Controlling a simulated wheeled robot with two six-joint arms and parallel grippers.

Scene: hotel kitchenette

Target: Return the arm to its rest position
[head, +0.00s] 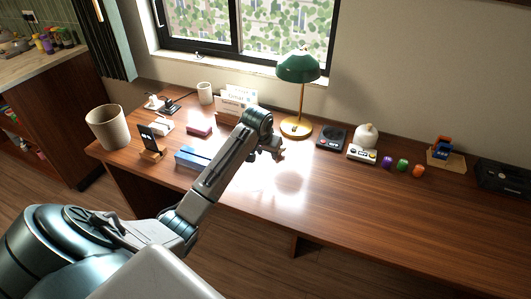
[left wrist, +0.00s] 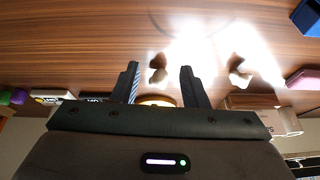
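My left arm reaches from the lower left over the wooden desk (head: 350,210) in the head view. Its gripper (head: 276,150) is above the desk, in front of the green lamp (head: 298,68). In the left wrist view the two fingers of the left gripper (left wrist: 159,69) stand apart with nothing held between them. The desk surface (left wrist: 80,40) and bright glare lie beyond them. My right gripper is in neither view.
Near the arm are a blue box (head: 190,160), a phone on a stand (head: 150,143), a dark red box (head: 199,130) and a white card holder (head: 236,102). A bin (head: 107,128) stands at the left. The desk's front right is clear.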

